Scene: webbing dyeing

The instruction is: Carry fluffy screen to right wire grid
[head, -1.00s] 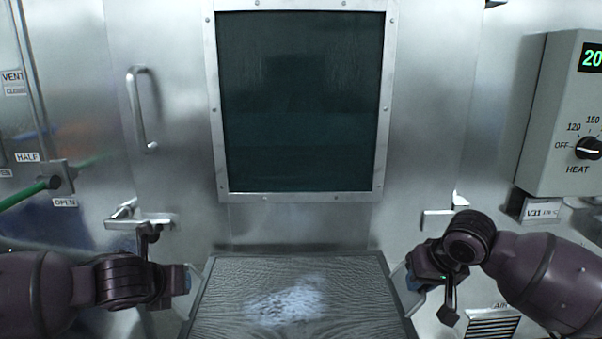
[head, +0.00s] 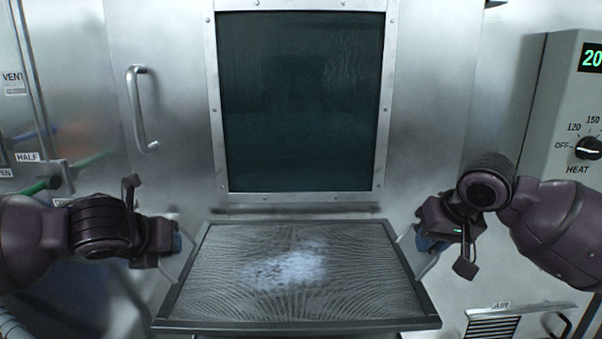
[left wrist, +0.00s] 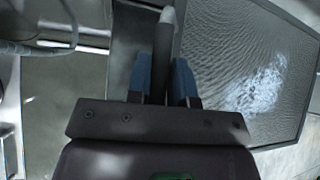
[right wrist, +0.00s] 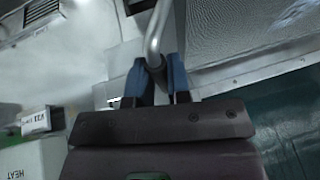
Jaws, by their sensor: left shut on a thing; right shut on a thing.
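The fluffy screen (head: 225,270) is a dark-framed mesh panel with a patch of white fluff (head: 290,267) near its middle. It is held up level in front of the cabinet door in the head view. My left gripper (head: 178,243) is shut on the handle at its left side; the left wrist view shows the blue fingers around a grey bar (left wrist: 164,60). My right gripper (head: 425,240) is shut on the handle at its right side, and the right wrist view shows the metal bar (right wrist: 157,35) between the fingers. No wire grid can be made out.
A steel cabinet with a dark window (head: 300,100) stands behind the screen, with a door handle (head: 142,110) at left. A grey heat control box (head: 565,120) is at right. An AIR vent (head: 497,325) is low right. A green-handled lever (head: 40,186) is at left.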

